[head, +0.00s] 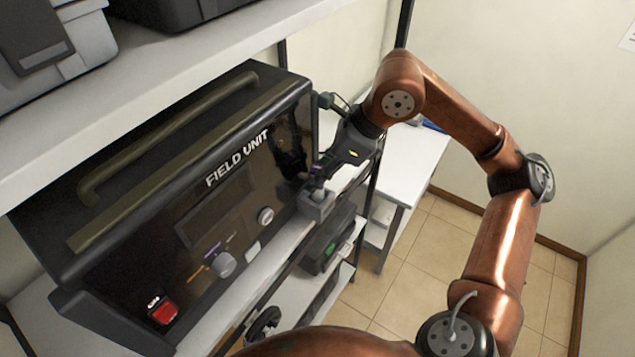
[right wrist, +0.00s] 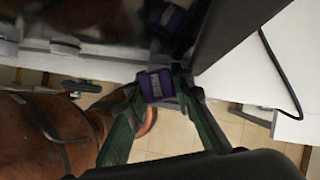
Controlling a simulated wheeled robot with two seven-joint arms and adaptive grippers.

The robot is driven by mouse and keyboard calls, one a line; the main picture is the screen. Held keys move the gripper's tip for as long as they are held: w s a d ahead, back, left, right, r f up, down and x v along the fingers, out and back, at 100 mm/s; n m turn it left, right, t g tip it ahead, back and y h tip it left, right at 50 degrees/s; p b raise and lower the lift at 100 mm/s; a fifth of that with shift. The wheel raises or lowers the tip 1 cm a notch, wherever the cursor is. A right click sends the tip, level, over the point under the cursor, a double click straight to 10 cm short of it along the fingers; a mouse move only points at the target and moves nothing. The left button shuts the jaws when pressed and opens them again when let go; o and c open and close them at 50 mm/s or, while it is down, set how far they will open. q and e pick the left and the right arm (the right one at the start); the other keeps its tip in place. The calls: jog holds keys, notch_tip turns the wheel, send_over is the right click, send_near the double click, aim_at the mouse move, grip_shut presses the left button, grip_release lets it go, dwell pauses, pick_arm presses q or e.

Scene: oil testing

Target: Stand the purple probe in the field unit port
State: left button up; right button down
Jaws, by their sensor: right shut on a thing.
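The field unit (head: 150,190) is a large black case with a handle, a knob and a red switch, on a shelf at the left of the head view. A small grey block (head: 316,205) juts from the lower right of its front and looks like the port. My right gripper (head: 314,182) is just above this block, close to the panel. In the right wrist view my right gripper (right wrist: 160,92) is shut on the purple probe (right wrist: 154,86), whose purple head with a pale label shows between the fingers. The probe's lower end is hidden. My left gripper is not in view.
An upper shelf (head: 210,55) with grey and black cases overhangs the field unit. A dark shelf post (head: 370,200) stands close to my right gripper. A white table (head: 410,165) is behind it. A black device with a green light (head: 328,245) sits on the lower shelf.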

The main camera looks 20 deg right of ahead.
aim_at(318, 197)
jog(key=shift+s+f, duration=0.1)
jog(key=shift+f, duration=1.25)
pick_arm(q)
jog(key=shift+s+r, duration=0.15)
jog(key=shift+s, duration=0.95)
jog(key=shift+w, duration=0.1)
pick_arm(e)
jog(key=shift+f, duration=0.15)
jog(key=c, duration=2.1)
grip_release()
jog(key=shift+o, duration=0.7)
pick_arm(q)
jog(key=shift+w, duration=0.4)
